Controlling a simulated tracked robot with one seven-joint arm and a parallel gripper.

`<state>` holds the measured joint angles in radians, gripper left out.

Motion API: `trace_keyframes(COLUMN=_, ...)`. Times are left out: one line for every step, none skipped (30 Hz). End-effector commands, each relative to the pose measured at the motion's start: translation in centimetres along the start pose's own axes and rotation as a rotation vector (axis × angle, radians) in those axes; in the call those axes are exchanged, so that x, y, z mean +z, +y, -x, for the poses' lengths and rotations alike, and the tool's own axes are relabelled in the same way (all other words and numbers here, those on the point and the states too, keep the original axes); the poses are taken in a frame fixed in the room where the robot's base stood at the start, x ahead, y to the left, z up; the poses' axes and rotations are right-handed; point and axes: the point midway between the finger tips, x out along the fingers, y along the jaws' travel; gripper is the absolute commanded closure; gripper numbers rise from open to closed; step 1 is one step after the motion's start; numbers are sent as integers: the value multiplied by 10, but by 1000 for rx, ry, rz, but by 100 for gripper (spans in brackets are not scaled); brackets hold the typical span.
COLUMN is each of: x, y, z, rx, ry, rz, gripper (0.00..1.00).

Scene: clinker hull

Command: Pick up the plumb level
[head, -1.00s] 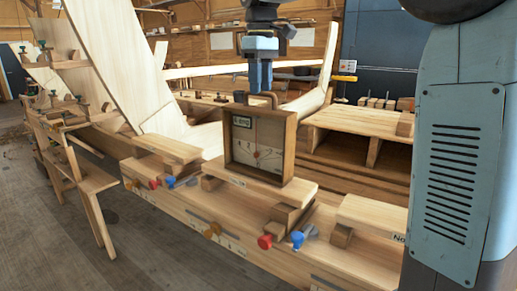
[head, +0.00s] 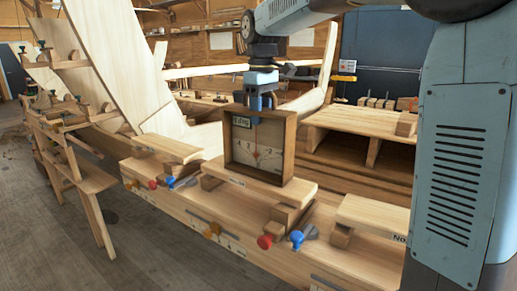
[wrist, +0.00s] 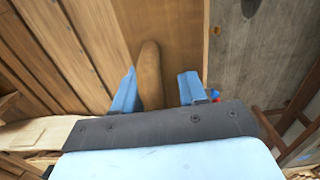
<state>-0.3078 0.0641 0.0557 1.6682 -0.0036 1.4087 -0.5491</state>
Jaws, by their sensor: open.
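The plumb level (head: 258,146) is a wooden box frame with a pale dial face and a red pointer. It stands upright on a wooden plank (head: 227,181) in the head view. My gripper (head: 262,104) points down at its top. In the wrist view the brown rounded handle (wrist: 150,72) of the level lies between my two blue fingers, closer to the left finger than to the right. My gripper (wrist: 157,90) is open there. I cannot tell whether the left finger touches the handle. The handle is mostly hidden by the fingers in the head view.
Other planks on blocks stand on either side, a left one (head: 167,147) and a right one (head: 375,215). Clamps with red knobs (head: 265,241) and blue knobs (head: 297,238) stick out in front. A wooden bench (head: 361,122) is behind right.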

Motion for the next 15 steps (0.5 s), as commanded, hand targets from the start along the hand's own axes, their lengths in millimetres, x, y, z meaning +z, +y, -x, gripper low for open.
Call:
trace_keyframes(x=0, y=0, z=0, rx=0, ry=0, rz=0, gripper=58)
trace_keyframes(x=0, y=0, z=0, rx=0, ry=0, rz=0, gripper=60)
trace_keyframes(x=0, y=0, z=0, rx=0, ry=0, rz=0, gripper=64)
trace_keyframes(x=0, y=0, z=0, rx=0, ry=0, rz=0, gripper=67)
trace_keyframes(x=0, y=0, z=0, rx=0, ry=0, rz=0, gripper=70)
trace_keyframes(x=0, y=0, z=0, rx=0, ry=0, rz=0, gripper=74)
trace_keyframes(x=0, y=0, z=0, rx=0, ry=0, rz=0, gripper=77)
trace_keyframes(x=0, y=0, z=0, rx=0, ry=0, rz=0, gripper=80)
trace_keyframes(x=0, y=0, z=0, rx=0, ry=0, rz=0, gripper=83)
trace_keyframes(x=0, y=0, z=0, rx=0, ry=0, rz=0, gripper=86)
trace_keyframes(x=0, y=0, z=0, rx=0, ry=0, rz=0, gripper=89)
trace_keyframes(x=0, y=0, z=0, rx=0, ry=0, rz=0, gripper=93)
trace_keyframes(x=0, y=0, z=0, rx=0, ry=0, rz=0, gripper=96)
trace_keyframes(x=0, y=0, z=0, rx=0, ry=0, rz=0, gripper=99)
trace_keyframes(x=0, y=0, z=0, rx=0, ry=0, rz=0, gripper=100)
